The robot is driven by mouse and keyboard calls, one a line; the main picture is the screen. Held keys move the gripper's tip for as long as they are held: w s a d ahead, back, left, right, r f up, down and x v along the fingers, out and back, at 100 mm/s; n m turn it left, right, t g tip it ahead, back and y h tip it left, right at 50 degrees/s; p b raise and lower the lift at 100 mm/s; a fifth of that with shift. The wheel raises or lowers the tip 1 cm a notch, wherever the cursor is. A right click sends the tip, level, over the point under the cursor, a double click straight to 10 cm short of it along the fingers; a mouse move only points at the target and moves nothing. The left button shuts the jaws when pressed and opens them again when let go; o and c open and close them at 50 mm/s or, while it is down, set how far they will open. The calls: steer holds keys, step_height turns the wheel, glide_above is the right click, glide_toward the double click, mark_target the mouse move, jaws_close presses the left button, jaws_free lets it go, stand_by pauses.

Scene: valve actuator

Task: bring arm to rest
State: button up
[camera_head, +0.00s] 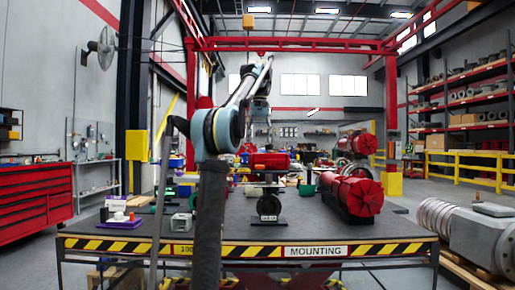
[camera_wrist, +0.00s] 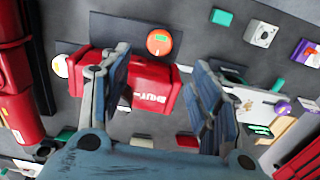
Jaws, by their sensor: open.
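My arm rises in the middle of the head view, bends at a joint and reaches forward over the mounting table (camera_head: 330,235). My gripper (camera_wrist: 163,78) shows in the wrist view with its two blue-grey fingers spread apart and nothing between them. It points down at the table from above. A red actuator body (camera_wrist: 152,88) lies below, partly hidden behind the left finger; I cannot tell its exact distance.
A large red actuator (camera_head: 352,193) stands at the table's right. A purple-based tray (camera_head: 120,220) and small parts lie at the left. A red tool cabinet (camera_head: 33,203) is at far left; a grey cylinder unit (camera_head: 470,232) at far right. Air above the table is largely clear.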

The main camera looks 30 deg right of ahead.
steer(key=shift+r, duration=0.4)
steer(key=shift+a, duration=0.1)
steer(key=s+a+f+n+t, duration=0.1)
steer(key=s+a+f+n, duration=0.15)
steer(key=a+f, duration=0.9)
steer(key=s+a+f+n, duration=0.1)
steer(key=s+a+f, duration=0.2)
steer(key=a+f, duration=0.85)
steer(key=s+a+f+n, duration=0.1)
steer(key=s+a+f, duration=0.5)
steer(key=f, duration=0.4)
steer(key=s+a+f+n, duration=0.1)
steer(key=s+a+f, duration=0.4)
steer(key=f, duration=0.6)
steer(key=s+a+f+n+t, duration=0.1)
steer(key=s+a+f, duration=0.5)
steer(key=f, duration=0.4)
steer(key=shift+s+a+f, duration=0.3)
steer(key=shift+s+f, duration=0.1)
steer(key=shift+s, duration=0.4)
